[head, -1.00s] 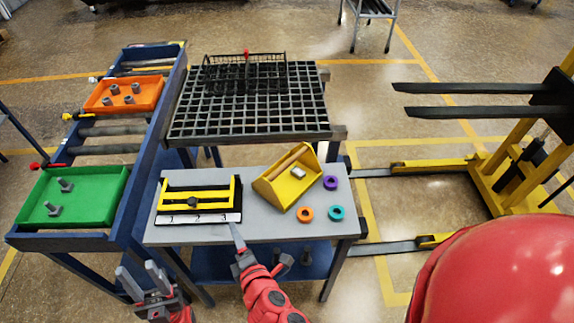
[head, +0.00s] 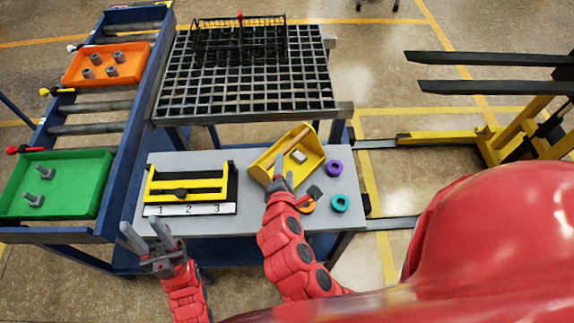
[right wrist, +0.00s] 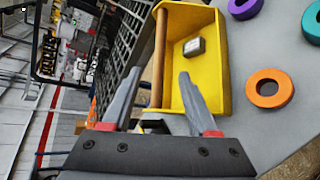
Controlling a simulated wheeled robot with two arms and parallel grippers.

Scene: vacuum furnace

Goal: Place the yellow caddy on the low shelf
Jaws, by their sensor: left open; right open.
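The yellow caddy (head: 314,158), with a wooden handle and a small grey block inside, sits on the grey tabletop (head: 262,220). My right gripper (head: 296,177) is open at the caddy's near side. In the right wrist view, the caddy (right wrist: 214,72) lies ahead of the right gripper (right wrist: 160,74), and the handle's line falls between its open fingers. I cannot tell whether they touch the caddy. My left gripper (head: 142,229) is open and empty near the table's front left. The blue low shelf (head: 228,250) under the tabletop is mostly hidden.
A yellow-and-black fixture (head: 188,190) stands left of the caddy. Purple (head: 334,167), teal (head: 340,202) and orange (right wrist: 269,88) rings lie to its right. A black grid rack (head: 240,95) is behind, a roller stand with green (head: 70,175) and orange (head: 108,55) trays left, a yellow forklift (head: 500,142) right.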

